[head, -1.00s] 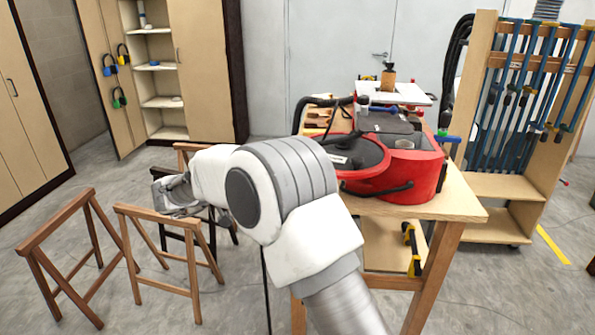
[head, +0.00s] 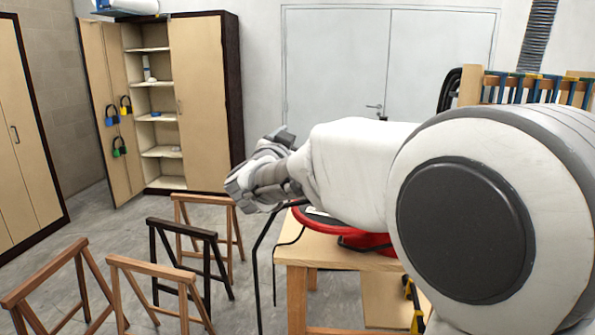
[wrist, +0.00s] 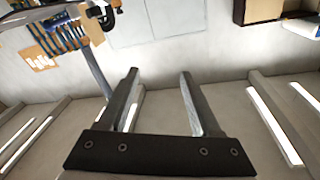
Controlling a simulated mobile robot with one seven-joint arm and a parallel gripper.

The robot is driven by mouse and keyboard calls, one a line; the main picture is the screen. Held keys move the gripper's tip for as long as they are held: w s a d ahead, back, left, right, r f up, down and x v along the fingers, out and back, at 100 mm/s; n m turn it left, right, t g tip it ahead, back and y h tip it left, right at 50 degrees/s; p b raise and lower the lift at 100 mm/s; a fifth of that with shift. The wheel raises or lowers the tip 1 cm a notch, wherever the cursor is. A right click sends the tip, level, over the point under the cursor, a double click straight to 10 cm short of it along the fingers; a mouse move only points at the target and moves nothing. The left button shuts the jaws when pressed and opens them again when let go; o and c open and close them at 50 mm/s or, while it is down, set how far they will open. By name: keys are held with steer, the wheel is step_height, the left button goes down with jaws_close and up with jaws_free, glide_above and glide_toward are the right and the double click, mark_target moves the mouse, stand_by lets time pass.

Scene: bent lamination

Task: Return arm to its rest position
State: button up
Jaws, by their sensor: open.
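My gripper (head: 236,187) is at the left end of my white and grey arm in the head view, raised in front of the cabinet and to the left of the worktable. In the wrist view, its two grey fingers (wrist: 158,80) stand apart with nothing between them. My arm runs across the right half of the head view and hides most of the worktable (head: 300,248) and the red machine (head: 372,243) on it.
Wooden trestles (head: 150,268) and a dark trestle (head: 183,231) stand on the floor at lower left. An open cabinet (head: 205,100) stands behind. A clamp rack (head: 470,85) is partly hidden at right. The wrist view appears upside down, with strip lights (wrist: 275,125) low in the picture.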

steer(key=s+d+f+n+g+y, duration=0.1)
steer(key=s+d+f+g, duration=0.3)
steer(key=s, duration=0.8)
steer(key=s+d+f+n+g+y, duration=0.2)
steer(key=s+d+f, duration=0.4)
steer(key=s, duration=0.6)
steer(key=s+d+f+n+g+y, duration=0.1)
steer(key=s+d+f+n+g, duration=0.3)
steer(key=s, duration=0.9)
step_height(320, 180, down, 4)
steer(key=g, duration=0.2)
steer(key=shift+d+g+y, duration=0.3)
steer(key=shift+d+y, duration=0.1)
